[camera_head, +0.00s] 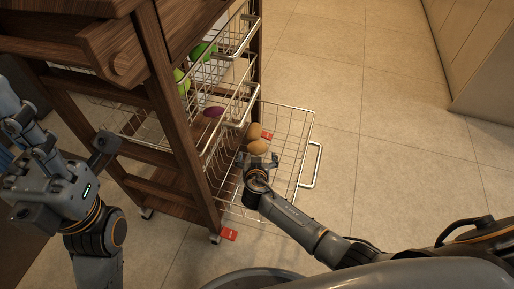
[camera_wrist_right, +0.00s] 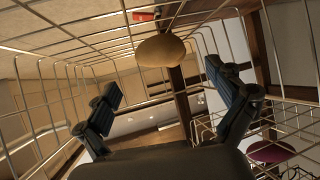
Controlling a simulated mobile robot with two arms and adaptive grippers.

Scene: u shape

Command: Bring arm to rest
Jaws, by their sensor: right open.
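My right gripper (camera_head: 259,160) reaches into the lowest wire basket (camera_head: 292,122), which is pulled out from the wooden cart (camera_head: 170,118). One potato (camera_wrist_right: 160,50) shows ahead, apart from both fingers. My left gripper (camera_head: 64,138) is at the left beside the cart, with its fingers spread apart and empty.
Upper baskets hold green items (camera_head: 201,50) and a purple item (camera_head: 214,111). The basket's wire walls and front handle (camera_head: 312,166) surround the right gripper. A red tag (camera_head: 229,234) is near the cart's foot. Tiled floor (camera_head: 385,120) at the right is clear.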

